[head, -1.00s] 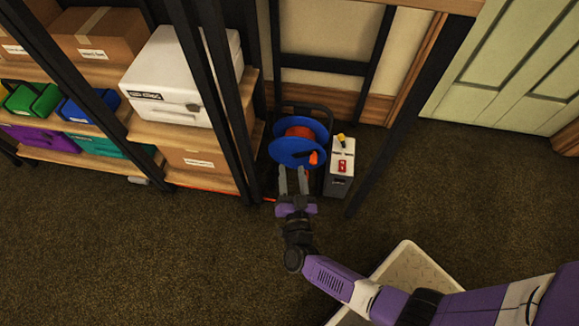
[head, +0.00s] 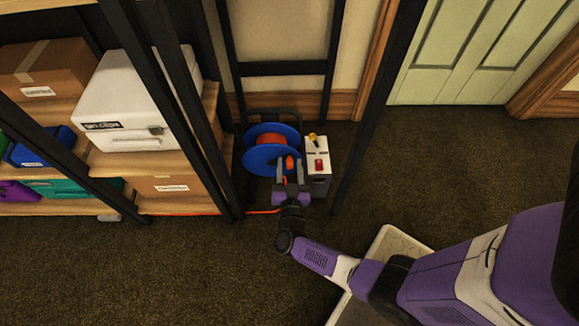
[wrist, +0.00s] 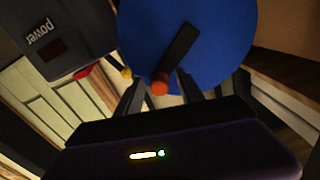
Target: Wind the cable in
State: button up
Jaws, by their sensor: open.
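A cable reel with blue discs (head: 262,159) and an orange cable (head: 271,138) wound on its core stands on the floor against the wall. An orange crank knob (head: 290,162) sticks out from its front disc. In the wrist view the knob (wrist: 160,86) sits at the end of a dark crank arm (wrist: 180,52), low on the blue disc (wrist: 215,35). My gripper (head: 293,176) is open, its fingers on either side of the knob. I cannot tell whether they touch it.
A grey power box (head: 318,180) with a red switch and a yellow-topped part stands close at the reel's right. Black posts (head: 187,110) and a shelf with a white case (head: 132,103) are at the left. Another black post (head: 366,110) rises at the right.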

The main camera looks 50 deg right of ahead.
grip_shut()
dwell(1.5)
